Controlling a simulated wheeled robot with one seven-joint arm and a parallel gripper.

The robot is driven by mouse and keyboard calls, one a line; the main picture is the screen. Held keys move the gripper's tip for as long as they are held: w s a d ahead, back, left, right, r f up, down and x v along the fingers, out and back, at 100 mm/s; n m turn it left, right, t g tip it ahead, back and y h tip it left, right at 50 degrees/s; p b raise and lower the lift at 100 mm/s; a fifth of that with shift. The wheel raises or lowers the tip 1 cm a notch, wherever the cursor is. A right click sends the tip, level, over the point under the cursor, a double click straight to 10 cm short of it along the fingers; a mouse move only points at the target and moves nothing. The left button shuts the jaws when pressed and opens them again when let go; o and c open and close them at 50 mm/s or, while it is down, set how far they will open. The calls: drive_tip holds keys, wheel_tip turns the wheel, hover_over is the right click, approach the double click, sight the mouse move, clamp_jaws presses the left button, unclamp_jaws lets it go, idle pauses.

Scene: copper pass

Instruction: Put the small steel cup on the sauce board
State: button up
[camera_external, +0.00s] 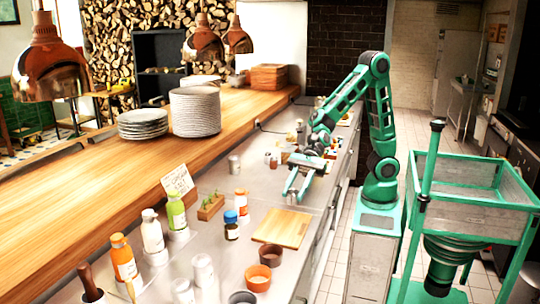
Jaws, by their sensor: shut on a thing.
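My gripper (297,192) is above the steel counter, behind the light wooden board (284,227), pointing down toward the front. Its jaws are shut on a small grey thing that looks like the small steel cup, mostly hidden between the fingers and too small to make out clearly. It is apart from the board. The board, which I take as the sauce board, lies flat on the counter with its top bare.
In front of the board stand a brown bowl (271,255), an orange bowl (258,278) and a dark grey bowl (243,298). A blue-capped jar (231,226) and a planter (210,208) are to its left. Several bottles line the left side. Plates (195,112) stand on the wooden ledge.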

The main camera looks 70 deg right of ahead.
drive_tip(key=s+a+r, duration=0.1)
drive_tip(key=s+a, duration=0.3)
hover_over(277, 221)
wheel_tip(277, 221, down, 7)
drive_tip(key=shift+r, duration=0.1)
drive_tip(key=shift+f, duration=2)
drive_tip(key=o, duration=1)
drive_tip(key=v, duration=1.2)
drive_tip(key=shift+w+r, duration=0.15)
drive_tip(key=shift+w, duration=0.05)
